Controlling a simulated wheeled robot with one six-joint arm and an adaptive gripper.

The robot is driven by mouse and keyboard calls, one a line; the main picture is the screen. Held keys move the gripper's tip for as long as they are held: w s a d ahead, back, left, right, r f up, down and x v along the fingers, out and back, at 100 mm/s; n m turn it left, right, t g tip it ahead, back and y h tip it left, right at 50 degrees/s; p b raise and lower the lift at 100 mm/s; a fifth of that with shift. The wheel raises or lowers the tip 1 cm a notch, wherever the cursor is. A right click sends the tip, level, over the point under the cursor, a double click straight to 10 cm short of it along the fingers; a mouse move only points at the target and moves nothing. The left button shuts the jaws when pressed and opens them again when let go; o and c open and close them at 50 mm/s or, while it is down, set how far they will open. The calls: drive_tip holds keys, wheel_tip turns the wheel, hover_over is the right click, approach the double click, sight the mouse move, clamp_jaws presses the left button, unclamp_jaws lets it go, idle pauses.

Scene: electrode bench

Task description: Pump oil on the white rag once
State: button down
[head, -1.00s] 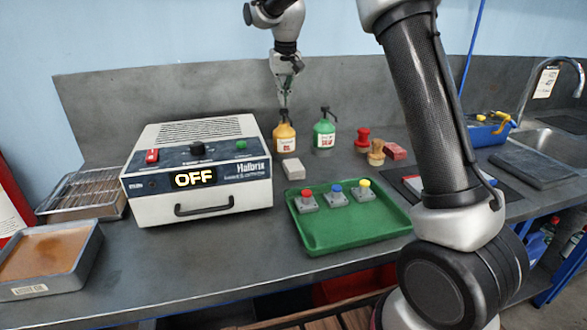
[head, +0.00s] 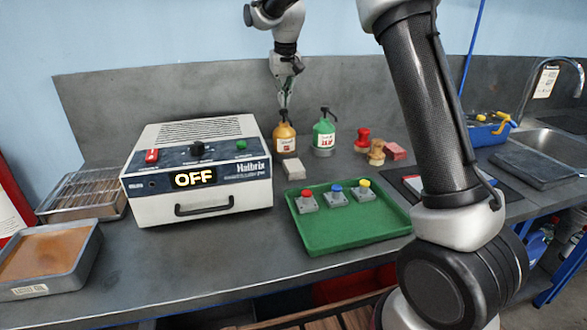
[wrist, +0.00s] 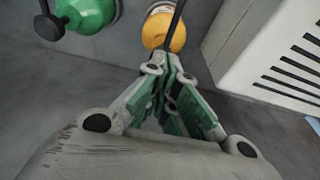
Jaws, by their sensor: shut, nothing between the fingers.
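An orange-yellow pump bottle (head: 285,141) with a dark pump head stands upright at the back of the bench. It also shows in the wrist view (wrist: 164,27). A green pump bottle (head: 324,137) stands just to its right, and it also shows in the wrist view (wrist: 92,13). I cannot read which label says oil. A small folded whitish block (head: 291,168), probably the white rag, lies in front of the orange bottle. My gripper (head: 286,104) points down, shut and empty, at the top of the orange bottle's pump. Whether it touches the pump, I cannot tell.
A white box (head: 240,188) reading OFF stands close on the left. A green tray (head: 315,243) with three buttons lies in front. Red and wooden stamp-like pieces (head: 361,138) stand right of the green bottle. The sink (head: 547,140) is far right.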

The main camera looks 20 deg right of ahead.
drive_tip(key=shift+f, duration=1.45)
drive_tip(key=shift+r, duration=1.55)
drive_tip(key=shift+r, duration=0.1)
drive_tip(key=shift+r, duration=2.95)
